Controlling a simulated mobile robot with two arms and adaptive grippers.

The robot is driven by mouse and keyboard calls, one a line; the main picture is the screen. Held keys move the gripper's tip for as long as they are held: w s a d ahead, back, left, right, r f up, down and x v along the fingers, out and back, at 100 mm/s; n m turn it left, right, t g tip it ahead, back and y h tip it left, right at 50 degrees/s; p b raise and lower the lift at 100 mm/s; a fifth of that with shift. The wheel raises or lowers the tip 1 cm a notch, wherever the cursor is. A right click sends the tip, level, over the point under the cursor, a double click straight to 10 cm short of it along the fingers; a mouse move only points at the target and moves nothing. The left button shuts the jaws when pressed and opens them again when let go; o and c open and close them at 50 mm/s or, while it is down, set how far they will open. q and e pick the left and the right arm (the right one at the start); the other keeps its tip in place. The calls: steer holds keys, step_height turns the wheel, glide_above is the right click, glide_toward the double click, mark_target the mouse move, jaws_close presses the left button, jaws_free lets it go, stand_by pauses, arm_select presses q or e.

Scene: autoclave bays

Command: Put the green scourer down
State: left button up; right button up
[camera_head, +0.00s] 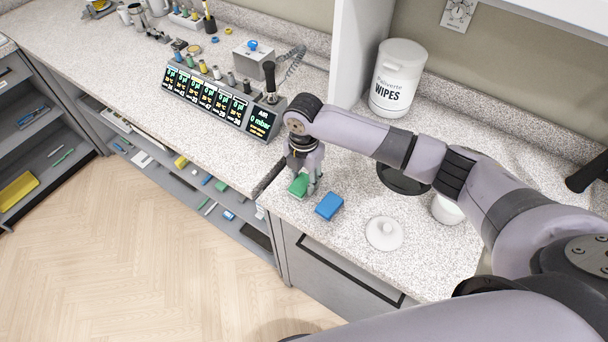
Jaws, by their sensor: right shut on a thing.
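The green scourer (298,186) is between the fingers of my right gripper (303,183), which is shut on it. The gripper points down over the speckled countertop (345,255), close to its front edge. The scourer is low over the counter; I cannot tell whether it touches the surface. A blue scourer or sponge (329,206) lies on the counter just to the right of it. My left gripper is not in view.
A white round lid (384,233) with a knob lies to the right. A white wipes tub (398,78) stands behind. A control panel with displays (222,103) is on the left. Open shelves (190,178) hold small items below. Counter between blue block and lid is clear.

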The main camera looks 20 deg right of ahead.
steer(key=shift+f, duration=0.2)
steer(key=o, duration=1.1)
